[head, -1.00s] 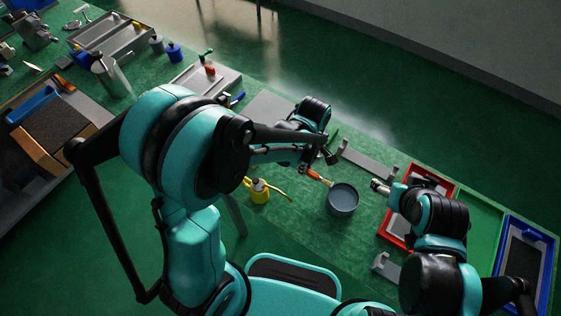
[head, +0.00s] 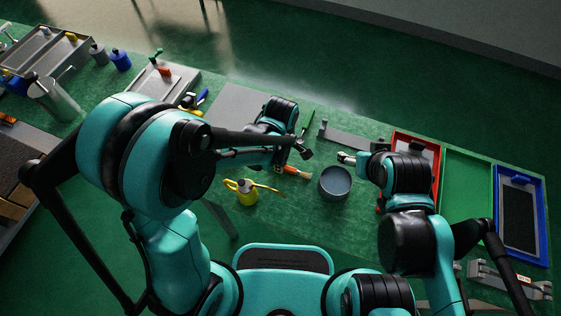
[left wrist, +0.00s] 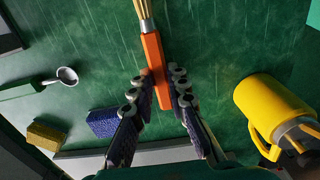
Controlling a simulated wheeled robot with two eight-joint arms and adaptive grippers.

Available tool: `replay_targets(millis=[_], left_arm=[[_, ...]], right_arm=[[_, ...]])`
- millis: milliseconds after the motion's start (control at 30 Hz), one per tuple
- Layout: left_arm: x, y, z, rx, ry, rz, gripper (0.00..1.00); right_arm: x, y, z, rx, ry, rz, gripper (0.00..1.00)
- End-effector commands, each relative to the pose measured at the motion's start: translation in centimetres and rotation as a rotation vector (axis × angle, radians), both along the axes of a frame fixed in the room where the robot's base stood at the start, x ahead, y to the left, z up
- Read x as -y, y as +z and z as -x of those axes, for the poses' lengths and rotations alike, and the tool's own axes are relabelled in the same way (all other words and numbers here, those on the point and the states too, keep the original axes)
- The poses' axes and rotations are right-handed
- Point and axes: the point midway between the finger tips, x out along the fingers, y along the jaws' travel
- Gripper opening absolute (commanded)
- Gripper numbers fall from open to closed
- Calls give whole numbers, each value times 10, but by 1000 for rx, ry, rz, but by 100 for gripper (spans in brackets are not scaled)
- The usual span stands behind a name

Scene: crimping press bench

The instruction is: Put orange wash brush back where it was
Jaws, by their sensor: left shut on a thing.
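The orange wash brush (head: 291,170) is in my left gripper (head: 283,163), just left of the dark round bowl (head: 335,183) in the head view. Its pale bristles point toward the bowl and are apart from its rim. In the left wrist view the orange handle (left wrist: 154,62) stands between the fingertips of the left gripper (left wrist: 158,92), which is shut on it. The bristles run out of the top of that view.
A blue block (left wrist: 103,122) lies near the gripper. Red (head: 434,145), green (head: 467,180) and blue (head: 545,232) trays line the right.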

Motion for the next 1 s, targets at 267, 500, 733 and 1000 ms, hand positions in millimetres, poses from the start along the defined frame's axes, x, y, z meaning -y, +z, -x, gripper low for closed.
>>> replay_targets(millis=[267,500,733,1000], left_arm=[[0,-1,0,0,0,0,36],[0,6,0,0,0,0,36],[0,54,0,0,0,0,36],[0,107,0,0,0,0,36]], right_arm=[[0,-1,0,0,0,0,71],[0,5,0,0,0,0,71],[0,27,0,0,0,0,71],[0,48,0,0,0,0,71]])
